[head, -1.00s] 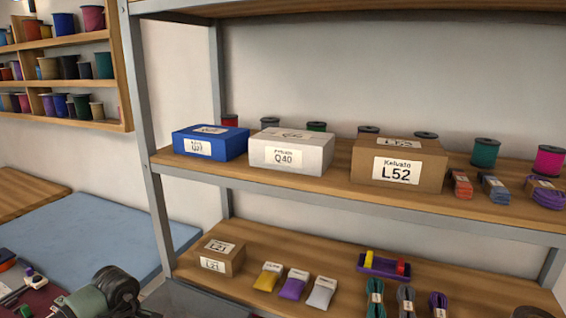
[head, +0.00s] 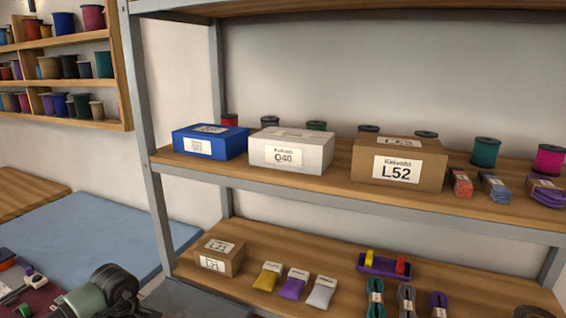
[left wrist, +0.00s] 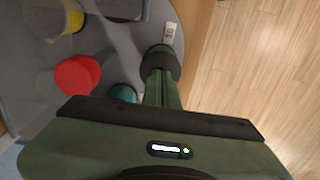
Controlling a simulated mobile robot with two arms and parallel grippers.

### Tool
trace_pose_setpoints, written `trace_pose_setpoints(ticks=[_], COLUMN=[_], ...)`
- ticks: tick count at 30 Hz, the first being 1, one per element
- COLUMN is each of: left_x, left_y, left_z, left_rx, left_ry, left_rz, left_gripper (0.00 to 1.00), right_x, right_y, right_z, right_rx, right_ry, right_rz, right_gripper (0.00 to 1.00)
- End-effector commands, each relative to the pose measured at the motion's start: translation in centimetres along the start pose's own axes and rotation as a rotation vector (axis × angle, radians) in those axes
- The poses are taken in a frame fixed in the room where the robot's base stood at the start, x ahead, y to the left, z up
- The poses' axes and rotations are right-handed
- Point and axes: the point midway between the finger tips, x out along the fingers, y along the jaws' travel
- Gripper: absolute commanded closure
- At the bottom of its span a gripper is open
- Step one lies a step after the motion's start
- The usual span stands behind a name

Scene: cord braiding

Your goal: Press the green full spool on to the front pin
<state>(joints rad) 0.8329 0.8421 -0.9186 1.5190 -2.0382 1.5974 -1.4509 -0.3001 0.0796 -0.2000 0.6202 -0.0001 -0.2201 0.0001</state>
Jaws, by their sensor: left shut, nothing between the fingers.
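In the left wrist view my left gripper (left wrist: 161,62) is shut, with nothing between its fingers. It hangs over a grey surface (left wrist: 105,45) with a curved edge. A teal round thing (left wrist: 123,94) shows partly beside the fingers, mostly hidden by the gripper body; I cannot tell if it is the green full spool. In the head view a green spool with dark ends (head: 486,152) stands on the middle shelf at the right. I cannot make out the front pin in either view. My right gripper is not in view.
In the left wrist view a red round thing (left wrist: 77,76) and a grey cylinder with yellow (left wrist: 70,18) stand left of the fingers. Wooden floor (left wrist: 265,60) lies to the right. In the head view a shelf holds boxes such as the blue one (head: 211,143).

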Motion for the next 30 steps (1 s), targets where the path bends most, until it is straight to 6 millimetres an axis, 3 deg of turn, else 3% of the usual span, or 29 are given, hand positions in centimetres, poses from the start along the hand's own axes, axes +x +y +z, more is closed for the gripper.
trace_pose_setpoints(ticks=[21, 30], left_x=[-6.1, -6.6], left_y=[0.0, 0.0], left_z=[0.0, 0.0], left_rx=[0.001, 0.001], left_ry=[0.0, -0.001], left_rz=[0.0, -0.001], left_gripper=[1.0, 1.0], right_x=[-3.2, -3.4], right_y=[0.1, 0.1], right_z=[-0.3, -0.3], right_rx=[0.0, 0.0], right_ry=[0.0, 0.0], right_rz=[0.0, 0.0], right_gripper=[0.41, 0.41])
